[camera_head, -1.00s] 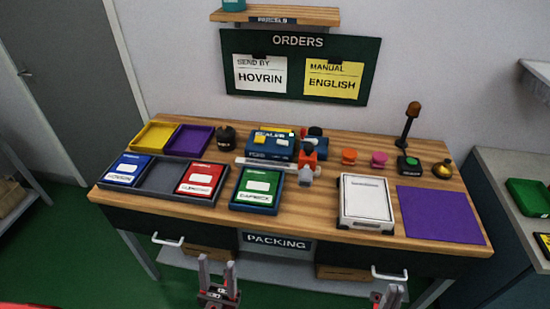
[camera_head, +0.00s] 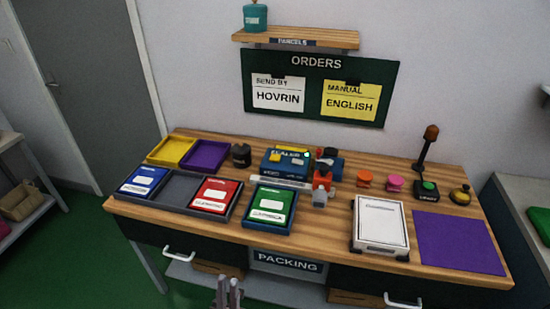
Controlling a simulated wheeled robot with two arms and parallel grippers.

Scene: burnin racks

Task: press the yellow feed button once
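A blue sealer box (camera_head: 270,165) stands at the back middle of the wooden table, with a white bar along its front. A small yellow button (camera_head: 277,160) shows on its top, with a paler button (camera_head: 299,161) to the right of it. A yellow strip (camera_head: 293,149) lies at the box's back edge. The button lettering is too small to read. My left gripper (camera_head: 229,284) is at the bottom edge, in front of the table and well away from the sealer. Its fingers are close together and hold nothing visible. My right gripper is out of view.
The wooden table (camera_head: 325,223) holds red, blue and green cards in trays left of the middle. A red-and-grey device (camera_head: 322,184), orange and pink knobs, a green-button box (camera_head: 428,190) and a white-topped box (camera_head: 380,223) stand to the right. A purple mat (camera_head: 458,242) lies far right.

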